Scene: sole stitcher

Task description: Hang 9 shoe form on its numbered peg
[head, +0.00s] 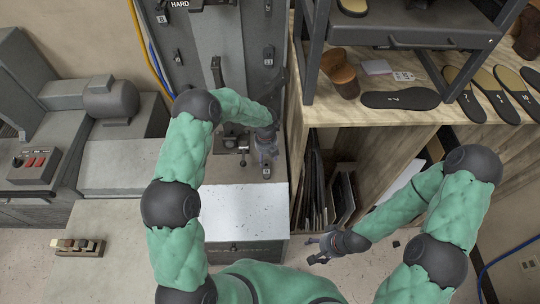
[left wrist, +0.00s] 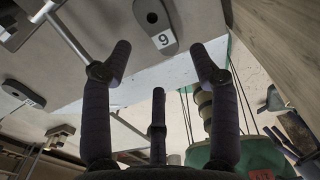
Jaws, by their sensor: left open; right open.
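My left gripper (head: 267,154) is over the grey machine in the head view. In the left wrist view its fingers (left wrist: 165,60) are spread apart with nothing between them. Beyond the fingertips is a dark rounded fitting (left wrist: 153,18) with a round dark centre, on a pale grey surface; I cannot tell if it is a peg or a form. A similar dark fitting (left wrist: 22,93) is further left. My right gripper (head: 322,246) is open and empty at the lower middle.
The grey upright panel (head: 215,50) carries several small dark fittings and a HARD sign. A wooden bench (head: 365,114) on the right holds dark soles and a brown shoe form (head: 341,72). A grey machine (head: 110,110) with red buttons stands left.

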